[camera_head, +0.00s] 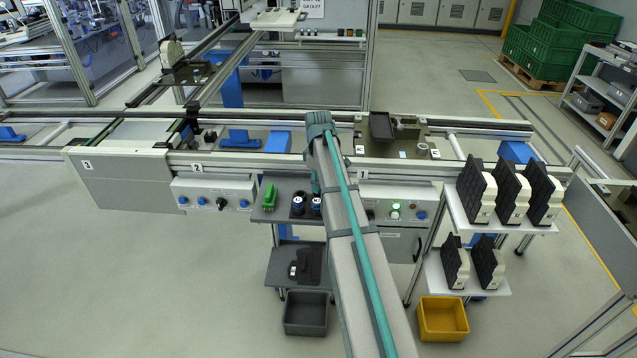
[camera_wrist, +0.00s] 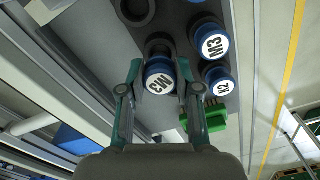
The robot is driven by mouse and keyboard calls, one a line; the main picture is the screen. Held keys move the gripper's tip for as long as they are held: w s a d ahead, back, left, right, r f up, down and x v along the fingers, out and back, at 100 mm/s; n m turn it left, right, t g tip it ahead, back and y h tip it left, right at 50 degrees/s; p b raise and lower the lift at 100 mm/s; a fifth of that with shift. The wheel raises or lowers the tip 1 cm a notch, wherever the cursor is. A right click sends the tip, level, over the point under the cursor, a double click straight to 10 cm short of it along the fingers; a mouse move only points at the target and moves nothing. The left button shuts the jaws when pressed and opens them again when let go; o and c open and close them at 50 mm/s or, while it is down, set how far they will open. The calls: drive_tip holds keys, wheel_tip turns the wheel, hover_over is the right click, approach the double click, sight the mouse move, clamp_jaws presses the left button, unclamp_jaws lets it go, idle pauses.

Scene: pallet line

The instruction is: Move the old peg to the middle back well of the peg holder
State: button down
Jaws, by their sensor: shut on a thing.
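A blue peg with a white, dark-lettered cap (camera_wrist: 160,84) is between the fingers of my gripper (camera_wrist: 160,72), which is shut on it in the wrist view. The grey peg holder (camera_wrist: 112,32) lies beneath; a dark empty well shows at its top, and another ring-shaped well shows just above the held peg. Two more white-capped blue pegs, an upper one (camera_wrist: 213,42) and a lower one (camera_wrist: 219,82), stand to the right of the held peg. I cannot tell whether the held peg's lower end is clear of the holder. In the head view my arm hides most of the gripper.
A green connector-like part (camera_head: 269,197) lies left of the pegs on the small grey shelf (camera_head: 262,214). A grey bin (camera_head: 306,313) and a yellow bin (camera_head: 443,318) stand on the floor. Racks with black-and-white units (camera_head: 512,192) stand at the right. The conveyor line runs behind.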

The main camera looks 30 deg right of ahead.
drive_tip(key=shift+f, duration=1.2)
idle(1.6)
drive_tip(key=c, duration=0.7)
unclamp_jaws()
drive_tip(key=o, duration=0.4)
drive_tip(key=shift+r, duration=0.2)
drive_tip(key=shift+r+p, duration=2.1)
drive_tip(key=shift+r, duration=1.25)
